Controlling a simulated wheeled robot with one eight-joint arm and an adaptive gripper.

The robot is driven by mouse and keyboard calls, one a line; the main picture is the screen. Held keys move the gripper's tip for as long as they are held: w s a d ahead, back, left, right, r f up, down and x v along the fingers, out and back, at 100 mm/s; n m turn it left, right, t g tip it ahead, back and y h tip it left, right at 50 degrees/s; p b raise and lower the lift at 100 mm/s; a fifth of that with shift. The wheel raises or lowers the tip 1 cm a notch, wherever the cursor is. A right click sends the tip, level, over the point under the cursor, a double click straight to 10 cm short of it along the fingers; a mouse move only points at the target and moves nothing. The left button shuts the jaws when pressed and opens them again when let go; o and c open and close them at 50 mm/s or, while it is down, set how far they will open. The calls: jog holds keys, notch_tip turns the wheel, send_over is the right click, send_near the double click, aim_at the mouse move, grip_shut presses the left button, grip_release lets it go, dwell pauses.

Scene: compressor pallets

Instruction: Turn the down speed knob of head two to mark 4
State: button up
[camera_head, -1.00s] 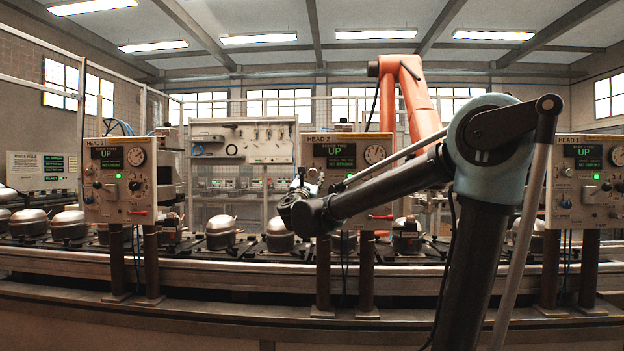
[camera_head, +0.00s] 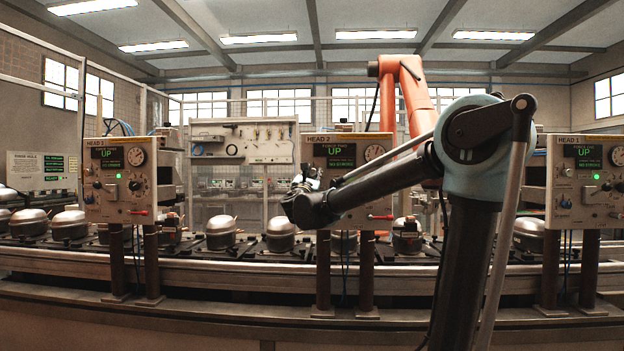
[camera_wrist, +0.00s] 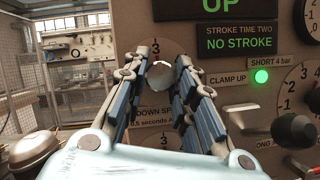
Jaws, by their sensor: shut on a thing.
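The head two panel (camera_head: 340,150) stands near the middle of the head view, with a green "UP" on its screen. The partly covered "DOWN SPEED" label (camera_wrist: 154,112) lies below. My gripper (camera_wrist: 162,80) is shut on this knob; in the head view it reaches the panel's left side.
Right of the knob are a green lamp (camera_wrist: 261,76), a dark-knobbed lever (camera_wrist: 293,130) and another dial (camera_wrist: 312,88). A dial (camera_wrist: 162,142) lies below. In the head view, compressors (camera_head: 222,232) stand along the conveyor. An orange robot arm (camera_head: 410,95) is behind the panel.

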jog(key=shift+m, duration=0.4)
jog(key=m+g+h, duration=0.1)
jog(key=m, duration=0.2)
jog(key=m+g+h, duration=0.1)
jog(key=m+h, duration=0.1)
jog(key=m, duration=0.2)
jog(key=shift+a, duration=0.15)
jog(key=m+g, duration=0.1)
jog(key=m, duration=0.2)
jog(key=m+g+h, duration=0.1)
jog(key=m, duration=0.3)
jog(key=shift+r+g, duration=0.1)
jog(key=shift+g, duration=0.2)
jog(key=o, duration=1.1)
